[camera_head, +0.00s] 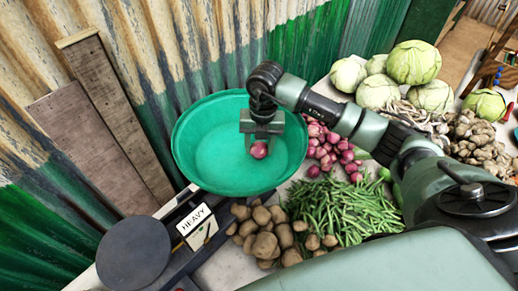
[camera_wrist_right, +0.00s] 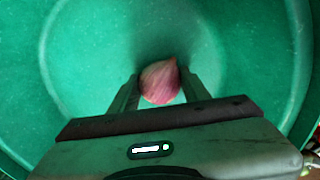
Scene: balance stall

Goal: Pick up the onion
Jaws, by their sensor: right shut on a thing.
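A red-purple onion (camera_head: 259,150) is between the fingers of my right gripper (camera_head: 260,142), over the inside of a green bowl (camera_head: 200,150). The right gripper is shut on it. In the right wrist view the onion (camera_wrist_right: 160,82) sits between the two fingertips (camera_wrist_right: 160,88), with the green bowl (camera_wrist_right: 80,60) behind it. I cannot tell whether the onion touches the bowl's bottom. Otherwise the visible inside of the bowl is empty. A pile of similar onions (camera_head: 326,150) lies just right of the bowl. My left gripper is not in view.
A dark round plate (camera_head: 134,251) and a "HEAVY" sign (camera_head: 195,226) stand at the lower left. Potatoes (camera_head: 265,244), green beans (camera_head: 345,209), cabbages (camera_head: 413,62) and ginger-like roots (camera_head: 481,140) crowd the stall. A corrugated wall (camera_head: 130,40) stands behind the bowl.

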